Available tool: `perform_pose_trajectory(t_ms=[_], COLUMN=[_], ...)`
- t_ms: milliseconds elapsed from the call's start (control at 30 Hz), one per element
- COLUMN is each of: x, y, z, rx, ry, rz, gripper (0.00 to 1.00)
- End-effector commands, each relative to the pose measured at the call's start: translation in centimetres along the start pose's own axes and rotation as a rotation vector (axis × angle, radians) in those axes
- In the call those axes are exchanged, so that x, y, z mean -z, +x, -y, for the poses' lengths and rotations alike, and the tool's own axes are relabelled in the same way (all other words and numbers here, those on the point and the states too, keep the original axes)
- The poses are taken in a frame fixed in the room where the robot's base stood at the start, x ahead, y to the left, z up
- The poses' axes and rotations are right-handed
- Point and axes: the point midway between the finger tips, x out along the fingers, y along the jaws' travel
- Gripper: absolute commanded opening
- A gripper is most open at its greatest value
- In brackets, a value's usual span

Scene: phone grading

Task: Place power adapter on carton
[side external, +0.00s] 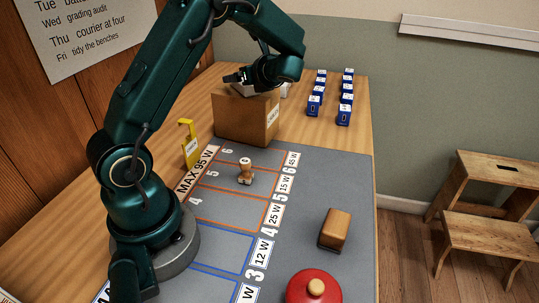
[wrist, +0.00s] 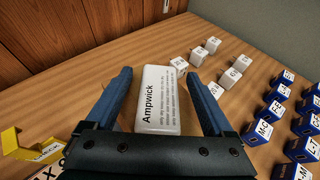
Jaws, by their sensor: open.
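The power adapter, a white block with "Ampwick" print (wrist: 158,100), shows between my fingers in the wrist view. My gripper (wrist: 159,74) is open, with a gap on each side of the adapter. In the side view my gripper (side external: 234,77) is just over the top of the brown carton (side external: 240,118), which stands on the bench behind the grey mat. Some white shows under the gripper at the carton's top. Whether the adapter rests on the carton I cannot tell for certain, as my gripper hides its underside and near end.
Several blue boxes (side external: 344,115) stand in rows right of the carton. Several white cubes (wrist: 212,45) stand beyond it. A yellow stand (side external: 189,146) is left of the carton. A wooden stamp (side external: 246,171), brown block (side external: 335,230) and red button (side external: 314,290) are on the mat (side external: 300,190).

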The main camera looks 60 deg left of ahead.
Motion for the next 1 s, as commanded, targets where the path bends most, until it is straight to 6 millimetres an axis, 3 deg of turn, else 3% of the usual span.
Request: perform_pose_trajectory(t_ms=[67, 533, 800, 1000], x=[-0.6, -0.5, -0.4, 0.8], y=[-0.7, -10.2, -12.3, -13.8], z=[0.1, 0.1, -0.3, -3.6], rx=[0.004, 0.005, 0.002, -0.007], ry=[-0.003, -0.002, -0.025, -0.276], rz=[0.001, 0.000, -0.021, -0.239], gripper=[0.87, 0.87, 0.87, 0.87])
